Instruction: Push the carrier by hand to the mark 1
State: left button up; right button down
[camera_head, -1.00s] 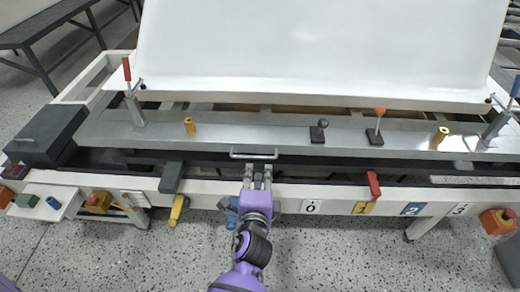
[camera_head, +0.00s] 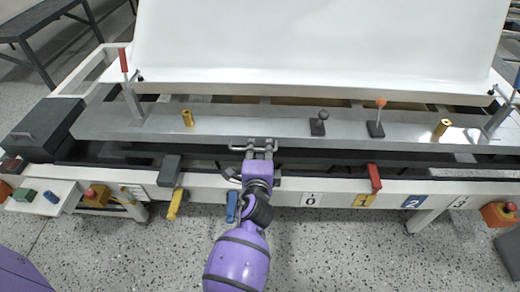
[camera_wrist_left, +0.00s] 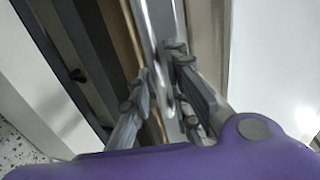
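The carrier (camera_head: 270,128) is a long grey metal beam with a bar handle (camera_head: 236,147) on its front face. It bears the big white shell (camera_head: 320,50). My left gripper (camera_head: 259,148) is at the handle, coming from the front. In the left wrist view, its two fingers (camera_wrist_left: 160,85) stand apart, with the bright handle bar between them. I cannot tell whether they touch it. Mark 1 is a yellow plate (camera_head: 363,201) on the white front rail, right of the gripper. My right gripper is out of view.
Plates 0 (camera_head: 312,200), 2 (camera_head: 412,202) and 3 (camera_head: 459,202) share the rail with mark 1. A red lever (camera_head: 374,178) stands above mark 1. Yellow (camera_head: 175,204) and blue (camera_head: 231,206) levers hang at the front. Floor in front is clear.

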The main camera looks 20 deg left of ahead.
pick_arm(q)
grip_shut()
jog(key=shift+s+a+r+p, duration=0.1)
jog(key=shift+s+a+p, duration=0.05)
jog(key=shift+a+p, duration=0.4)
jog(key=shift+s+a, duration=0.15)
jog(key=shift+a, duration=0.3)
grip_release()
jog(key=shift+d, duration=0.15)
jog(key=v, duration=1.2)
